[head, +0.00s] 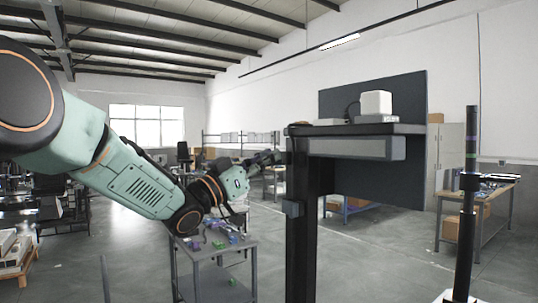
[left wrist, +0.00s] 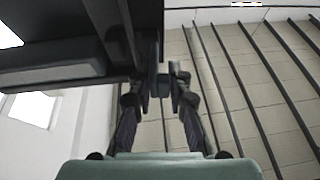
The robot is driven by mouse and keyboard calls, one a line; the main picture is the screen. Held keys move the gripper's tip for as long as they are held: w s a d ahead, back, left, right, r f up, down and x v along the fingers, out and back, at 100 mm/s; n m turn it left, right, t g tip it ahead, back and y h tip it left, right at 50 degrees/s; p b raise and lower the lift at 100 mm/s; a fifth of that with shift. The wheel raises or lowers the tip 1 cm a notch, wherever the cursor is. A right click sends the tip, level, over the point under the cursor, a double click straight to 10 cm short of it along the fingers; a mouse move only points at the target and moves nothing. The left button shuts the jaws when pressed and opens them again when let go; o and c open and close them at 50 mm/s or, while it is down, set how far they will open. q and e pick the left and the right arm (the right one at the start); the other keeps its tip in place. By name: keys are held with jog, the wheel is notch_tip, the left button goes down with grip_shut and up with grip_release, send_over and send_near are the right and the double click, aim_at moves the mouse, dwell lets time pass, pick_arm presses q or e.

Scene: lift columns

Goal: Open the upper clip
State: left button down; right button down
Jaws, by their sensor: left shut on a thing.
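My left gripper (head: 264,159) reaches in from the left to the upper part of a black lift column (head: 303,225), just below the tabletop it carries. In the left wrist view my left gripper (left wrist: 159,88) has its two dark fingers on either side of a small grey piece, the upper clip (left wrist: 160,84), and is shut on it. In the head view the fingertips and this clip are dark and hard to make out against the column. A second grey clip (head: 291,208) sits lower on the same column, apart from the gripper. My right gripper is not in view.
The dark tabletop (head: 355,129) with a grey drawer-like box (head: 358,149) under it overhangs right of the gripper. A white device (head: 376,103) stands on top. A thin black post (head: 465,230) stands at right. A small cart (head: 212,252) stands below my arm.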

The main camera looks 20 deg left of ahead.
pick_arm(q)
jog(key=shift+a+r, duration=0.2)
jog(key=shift+r, duration=0.2)
jog(key=c, duration=1.6)
grip_release()
jog(key=shift+c, duration=0.2)
jog(key=shift+o, duration=1.3)
jog(key=shift+s+a+f, duration=0.1)
jog(key=shift+a+f, duration=0.15)
jog(key=shift+a, duration=0.15)
jog(key=shift+d+f, duration=0.1)
jog(key=shift+d, duration=0.15)
jog(key=v, duration=1.2)
jog(key=shift+a, duration=0.3)
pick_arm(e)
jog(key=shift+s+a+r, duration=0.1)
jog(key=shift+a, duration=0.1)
